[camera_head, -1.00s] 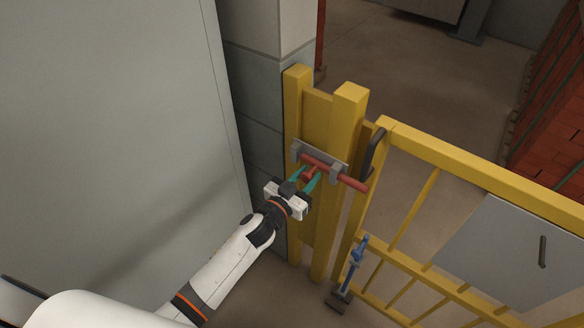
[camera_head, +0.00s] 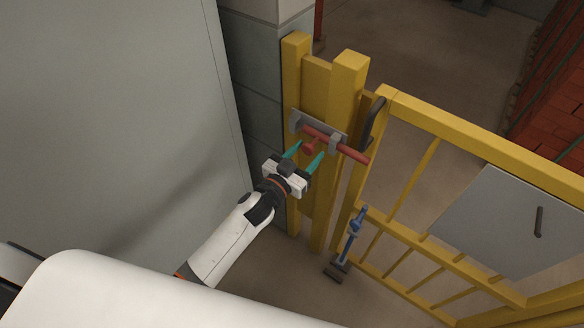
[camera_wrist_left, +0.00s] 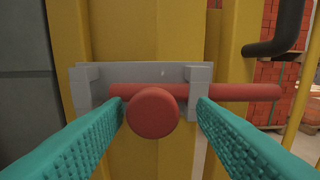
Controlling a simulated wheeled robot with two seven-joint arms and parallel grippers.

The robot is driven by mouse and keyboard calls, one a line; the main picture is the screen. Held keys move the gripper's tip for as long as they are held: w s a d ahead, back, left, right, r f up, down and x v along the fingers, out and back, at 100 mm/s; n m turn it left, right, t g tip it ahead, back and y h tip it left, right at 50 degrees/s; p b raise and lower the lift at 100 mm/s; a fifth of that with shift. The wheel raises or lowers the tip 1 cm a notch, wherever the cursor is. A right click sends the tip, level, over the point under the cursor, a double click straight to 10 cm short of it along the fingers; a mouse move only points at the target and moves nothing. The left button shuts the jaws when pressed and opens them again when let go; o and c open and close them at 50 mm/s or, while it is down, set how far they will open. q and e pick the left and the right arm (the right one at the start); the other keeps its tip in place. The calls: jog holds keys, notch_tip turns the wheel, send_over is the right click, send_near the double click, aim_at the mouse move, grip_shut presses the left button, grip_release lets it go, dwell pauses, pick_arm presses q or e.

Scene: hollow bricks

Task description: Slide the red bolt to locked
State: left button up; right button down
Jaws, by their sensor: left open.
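The red bolt (camera_head: 345,149) lies in grey brackets on a grey plate (camera_head: 304,120) fixed to the yellow post. Its rod sticks out to the right, across the gap toward the yellow gate (camera_head: 470,147). Its round red knob (camera_head: 308,149) faces me and also shows large in the left wrist view (camera_wrist_left: 152,112). My left gripper (camera_head: 304,155) is open, with its teal fingers on either side of the knob; in the left wrist view the fingers (camera_wrist_left: 160,130) appear apart from it. My right gripper is not in view.
A dark bent handle (camera_head: 374,121) stands on the gate's near edge. A blue-handled drop bolt (camera_head: 350,243) is low on the gate. A grey wall (camera_head: 110,110) fills the left. Red bricks (camera_head: 550,95) are stacked behind the gate at right.

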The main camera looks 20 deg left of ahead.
pick_arm(q)
jog(key=b+v, duration=0.1)
jog(key=v, duration=0.9)
jog(key=shift+s, duration=0.25)
jog(key=s+a+f+n+g+y, duration=0.1)
jog(key=s+a+f+g+y, duration=0.2)
jog(key=f, duration=0.7)
jog(key=s+a+f+g, duration=0.15)
jog(key=s+f, duration=0.25)
jog(key=f, duration=0.7)
jog(key=s+a+f+n+g+y, duration=0.1)
jog(key=s+a+f+g+y, duration=0.2)
jog(key=f, duration=0.7)
jog(key=s+f+g, duration=0.4)
jog(key=s+f, duration=0.3)
jog(key=s, duration=0.6)
jog(key=s+a+f+g, duration=0.1)
jog(key=s+f+g, duration=0.3)
jog(key=s+f, duration=0.4)
jog(key=s, duration=0.6)
jog(key=shift+a+f, duration=0.2)
